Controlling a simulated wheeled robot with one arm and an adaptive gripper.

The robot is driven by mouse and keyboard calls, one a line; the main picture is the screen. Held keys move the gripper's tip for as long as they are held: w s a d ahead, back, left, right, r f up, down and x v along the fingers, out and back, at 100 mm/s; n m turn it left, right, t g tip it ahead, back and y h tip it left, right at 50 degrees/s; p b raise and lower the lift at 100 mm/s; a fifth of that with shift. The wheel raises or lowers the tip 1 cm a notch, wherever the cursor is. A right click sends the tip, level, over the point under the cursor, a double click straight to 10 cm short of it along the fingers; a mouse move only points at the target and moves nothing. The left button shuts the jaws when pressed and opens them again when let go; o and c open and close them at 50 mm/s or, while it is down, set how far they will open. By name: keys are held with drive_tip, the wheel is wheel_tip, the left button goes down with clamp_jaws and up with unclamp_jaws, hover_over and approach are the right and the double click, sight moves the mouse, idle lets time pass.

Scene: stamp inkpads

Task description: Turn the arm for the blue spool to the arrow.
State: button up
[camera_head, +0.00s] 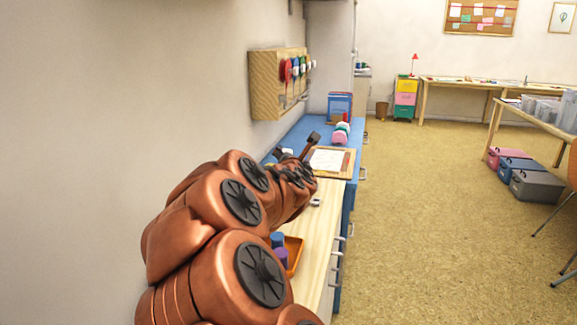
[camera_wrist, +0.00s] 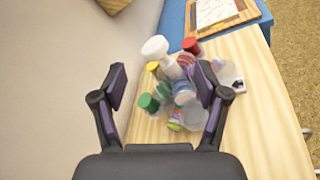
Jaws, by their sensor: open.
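A wooden rack (camera_head: 265,88) is fixed to the left wall in the head view, with a row of coloured spools on its front. The blue spool (camera_head: 295,67) sits just right of the red spool (camera_head: 286,71). The spools' arms and the arrow are too small to make out. My gripper (camera_wrist: 161,80) is open and empty, with its two dark fingers spread in the wrist view. In the head view it is lower than the rack, over the counter, partly hidden by my copper arm. A wooden corner (camera_wrist: 114,4) shows at the top of the wrist view, perhaps the rack.
Several bottles and jars, such as a white-topped bottle (camera_wrist: 156,48) and a green-capped one (camera_wrist: 148,102), crowd the wooden counter (camera_wrist: 262,115) below my fingers. A framed board (camera_head: 345,154) lies beyond. An orange tray (camera_head: 293,252) is near my arm.

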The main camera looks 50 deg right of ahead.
drive_tip(key=shift+w+d+f+n+t+y+b, duration=0.25)
drive_tip(key=shift+w+d+f+n+t+b, duration=0.3)
drive_tip(key=shift+w+d+n, duration=0.8)
drive_tip(key=shift+w+d+f+n+t+y+b, duration=0.2)
drive_tip(key=shift+w+d+f+n+t+b, duration=0.35)
drive_tip(key=shift+w+d+n, duration=0.8)
drive_tip(key=shift+w+d+f+n+t+y+b, duration=0.25)
drive_tip(key=shift+w+d+f+n+t+b, duration=0.45)
drive_tip(key=shift+w+n, duration=1.1)
drive_tip(key=shift+w+d+r, duration=0.1)
drive_tip(key=shift+w, duration=0.1)
drive_tip(key=shift+c, duration=0.4)
clamp_jaws()
